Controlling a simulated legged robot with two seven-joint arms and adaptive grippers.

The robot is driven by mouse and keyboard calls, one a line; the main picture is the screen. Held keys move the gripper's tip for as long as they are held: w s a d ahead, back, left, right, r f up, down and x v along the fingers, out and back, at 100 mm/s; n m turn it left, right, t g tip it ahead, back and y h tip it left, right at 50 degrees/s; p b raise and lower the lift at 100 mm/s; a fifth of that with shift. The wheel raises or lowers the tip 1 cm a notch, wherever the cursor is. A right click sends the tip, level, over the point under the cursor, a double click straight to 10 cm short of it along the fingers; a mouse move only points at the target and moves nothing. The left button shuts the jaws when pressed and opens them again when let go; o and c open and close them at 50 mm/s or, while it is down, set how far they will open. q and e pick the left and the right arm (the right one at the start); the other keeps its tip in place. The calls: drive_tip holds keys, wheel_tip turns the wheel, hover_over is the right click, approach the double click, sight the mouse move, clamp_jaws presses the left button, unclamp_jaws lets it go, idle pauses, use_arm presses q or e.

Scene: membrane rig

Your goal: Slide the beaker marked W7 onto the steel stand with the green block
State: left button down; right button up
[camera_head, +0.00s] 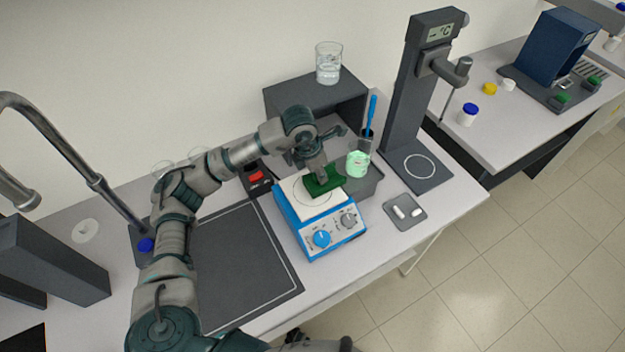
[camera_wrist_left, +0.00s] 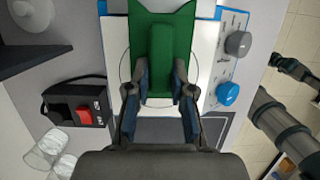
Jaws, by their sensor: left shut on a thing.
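My left gripper (camera_head: 322,175) is shut on the green block (camera_head: 324,187), over the right part of the white plate of a blue hotplate. In the left wrist view the green block (camera_wrist_left: 160,45) has a raised grip between my fingers (camera_wrist_left: 160,88). I cannot tell whether it touches the plate. A beaker of clear liquid (camera_head: 328,66) stands on a dark box behind. No W7 mark is legible, and I cannot single out the steel stand.
The hotplate (camera_head: 333,240) has two front knobs. A dark column with a display (camera_head: 412,100) rises at the right. A small tray with white pieces (camera_head: 405,212) lies before it. Clear glassware (camera_wrist_left: 45,150) is at the wrist view's lower left. The dark mat (camera_head: 240,265) is bare.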

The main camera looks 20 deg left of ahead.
use_arm(q)
drive_tip(key=shift+r, duration=0.1)
wheel_tip(320, 180, up, 3)
drive_tip(key=shift+r+p, duration=0.1)
drive_tip(key=shift+p, duration=0.95)
wheel_tip(320, 180, up, 8)
drive_tip(key=p, duration=0.4)
drive_tip(key=shift+f, duration=0.2)
use_arm(e)
wheel_tip(320, 180, up, 6)
drive_tip(key=shift+w+r, duration=0.2)
drive_tip(key=shift+w, duration=0.2)
